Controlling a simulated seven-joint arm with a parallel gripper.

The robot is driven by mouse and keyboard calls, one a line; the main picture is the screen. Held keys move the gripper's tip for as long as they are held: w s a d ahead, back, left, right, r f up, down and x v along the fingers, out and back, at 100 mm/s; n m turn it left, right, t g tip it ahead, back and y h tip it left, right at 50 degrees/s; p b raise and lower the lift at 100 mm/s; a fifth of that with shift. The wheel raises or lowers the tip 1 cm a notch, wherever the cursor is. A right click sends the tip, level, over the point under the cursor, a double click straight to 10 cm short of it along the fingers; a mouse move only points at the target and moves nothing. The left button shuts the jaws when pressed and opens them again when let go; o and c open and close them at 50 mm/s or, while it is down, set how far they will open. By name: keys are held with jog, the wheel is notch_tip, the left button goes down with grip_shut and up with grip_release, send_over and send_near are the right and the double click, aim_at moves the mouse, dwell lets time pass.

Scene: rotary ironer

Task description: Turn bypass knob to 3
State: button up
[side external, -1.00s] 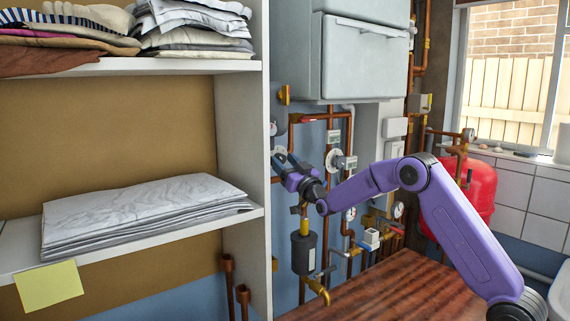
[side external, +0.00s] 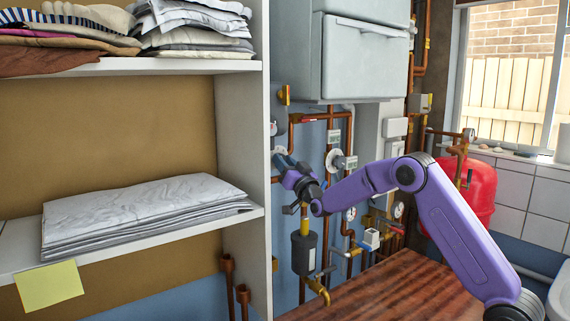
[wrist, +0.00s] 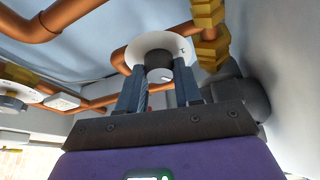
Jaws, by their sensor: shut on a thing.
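The bypass knob (wrist: 158,68) is a dark round grip in front of a white round dial plate (wrist: 155,42) in the wrist view. A small dark mark shows near the plate's right edge; I cannot read its number. My gripper (wrist: 158,88) has one finger on each side of the knob and is shut on it. In the side external view, my gripper (side external: 284,164) reaches the pipework just right of the shelf's side panel. The knob is hard to make out there, behind the fingers.
Copper pipes and brass fittings (wrist: 210,30) run close around the dial. A white shelf unit (side external: 242,130) stands just left of my gripper. A dark cylinder (side external: 303,252) hangs below it. Another white dial (side external: 335,161) is to the right. A wooden top (side external: 385,285) lies lower right.

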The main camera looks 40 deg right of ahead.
jog(key=shift+a+m+g+h, duration=0.1)
jog(key=shift+m+g+h, duration=0.25)
jog(key=shift+m+h, duration=0.85)
jog(key=shift+a+m+g+h, duration=0.1)
jog(key=shift+m+g+h, duration=0.3)
jog(key=shift+m, duration=1.6)
jog(key=o, duration=1)
jog(key=shift+s, duration=0.1)
jog(key=v, duration=1.7)
jog(key=shift+s, duration=0.15)
jog(key=shift+a, duration=0.1)
